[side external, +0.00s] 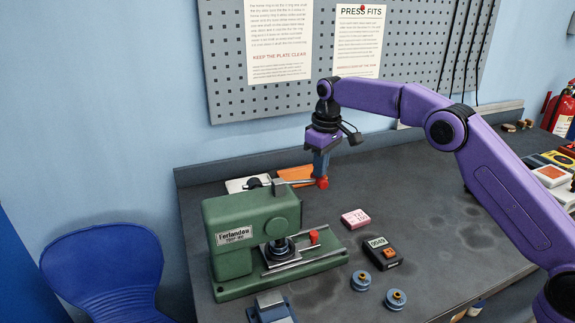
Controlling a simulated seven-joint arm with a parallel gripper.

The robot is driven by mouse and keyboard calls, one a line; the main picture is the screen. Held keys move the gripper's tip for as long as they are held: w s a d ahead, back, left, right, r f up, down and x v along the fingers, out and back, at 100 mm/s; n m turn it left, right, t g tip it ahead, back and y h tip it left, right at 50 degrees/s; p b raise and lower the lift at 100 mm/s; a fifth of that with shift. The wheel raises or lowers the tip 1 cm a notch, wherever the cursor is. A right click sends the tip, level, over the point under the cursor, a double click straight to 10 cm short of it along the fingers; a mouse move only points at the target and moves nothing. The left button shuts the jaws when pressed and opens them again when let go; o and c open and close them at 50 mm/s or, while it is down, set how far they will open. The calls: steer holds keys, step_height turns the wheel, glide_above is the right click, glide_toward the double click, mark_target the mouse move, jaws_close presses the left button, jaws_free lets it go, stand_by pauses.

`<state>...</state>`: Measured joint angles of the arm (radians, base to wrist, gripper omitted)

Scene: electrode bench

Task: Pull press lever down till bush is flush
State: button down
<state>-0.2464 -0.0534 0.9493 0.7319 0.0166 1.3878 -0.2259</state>
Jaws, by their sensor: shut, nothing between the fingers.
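The green press (240,215) stands on the bench at the left. Its steel lever (298,182) runs out to the right from the top of the press, roughly level, and ends in a red knob (322,184). My gripper (321,174) points down with its fingers shut at the knob end of the lever. The fingertips look in contact with the knob or just above it; I cannot tell which. They do not hold it. Under the press head is a dark round part with a metal ring (279,249). The bush there is too small to make out, and so is its seating.
A second red knob (314,237) sits by the rails on the press base. A pink block (355,218), a dark display box (379,252) and two blue discs with brass centres (361,281) lie to the right. A blue-grey fixture (271,308) stands in front.

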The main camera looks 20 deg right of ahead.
mark_target(316, 180)
steer(key=shift+s+a+f+g, duration=0.1)
steer(key=shift+f+g, duration=0.2)
steer(key=shift+f, duration=0.75)
steer(key=shift+a+f, duration=0.2)
steer(key=shift+f, duration=0.4)
steer(key=shift+a+f, duration=0.2)
steer(key=shift+f, duration=0.4)
steer(key=shift+a+f, duration=0.15)
steer(key=shift+f, duration=0.1)
steer(key=shift+a+f+h, duration=0.15)
steer(key=shift+a+f, duration=0.15)
steer(key=shift+f, duration=0.3)
steer(key=shift+a+f+h, duration=0.15)
steer(key=shift+a+f, duration=0.1)
steer(key=shift+f, duration=0.45)
